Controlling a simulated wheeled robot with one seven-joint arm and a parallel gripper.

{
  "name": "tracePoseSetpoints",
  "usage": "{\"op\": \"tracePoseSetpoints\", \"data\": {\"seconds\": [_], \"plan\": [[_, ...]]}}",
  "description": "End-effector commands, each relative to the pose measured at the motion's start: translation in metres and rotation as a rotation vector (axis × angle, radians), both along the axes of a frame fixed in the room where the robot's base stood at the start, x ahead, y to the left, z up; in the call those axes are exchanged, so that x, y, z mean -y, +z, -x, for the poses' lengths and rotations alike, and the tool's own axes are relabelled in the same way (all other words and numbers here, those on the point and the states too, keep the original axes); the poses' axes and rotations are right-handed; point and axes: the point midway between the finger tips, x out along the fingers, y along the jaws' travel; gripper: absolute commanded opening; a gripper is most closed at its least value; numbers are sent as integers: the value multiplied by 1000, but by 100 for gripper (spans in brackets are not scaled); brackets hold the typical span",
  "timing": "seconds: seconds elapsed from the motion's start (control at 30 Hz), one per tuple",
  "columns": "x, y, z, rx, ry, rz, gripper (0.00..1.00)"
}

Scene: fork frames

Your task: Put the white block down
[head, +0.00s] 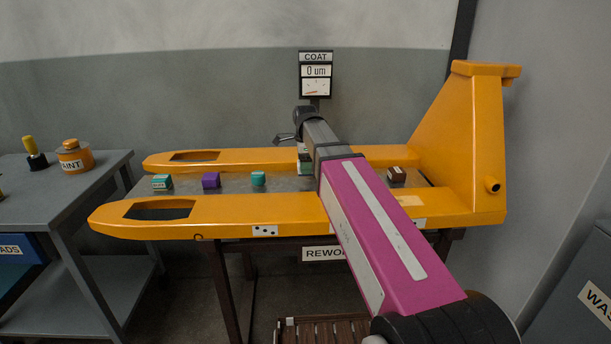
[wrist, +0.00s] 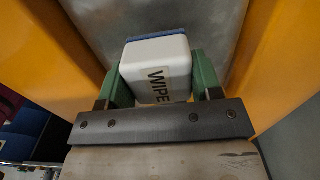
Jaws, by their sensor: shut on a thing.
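The white block (wrist: 155,55) has a dark blue layer at its far edge and a label reading WIPE. It sits between the two green fingers of my gripper (wrist: 161,78), which is shut on it. Grey metal surface shows beyond the block in the wrist view; whether the block touches it I cannot tell. In the head view my arm reaches over the near fork, and its end is over the grey strip (head: 232,184) between the two yellow forks. There the arm mostly hides the gripper and the block.
On the strip stand a teal block (head: 162,181), a purple block (head: 211,180), another teal block (head: 258,178) and a brown block (head: 397,174). The yellow fork frame (head: 465,140) rises at right. A COAT gauge (head: 316,80) stands behind. Gaps between the left blocks are clear.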

Motion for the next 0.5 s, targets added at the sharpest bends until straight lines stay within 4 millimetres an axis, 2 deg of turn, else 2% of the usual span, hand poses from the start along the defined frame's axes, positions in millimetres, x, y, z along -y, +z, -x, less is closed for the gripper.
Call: {"op": "tracePoseSetpoints", "data": {"seconds": [0.17,0.4,0.5], "plan": [[1,-9,-1,0,0,0,19],[1,-38,-1,0,0,0,19],[1,-42,-1,0,0,0,19]]}}
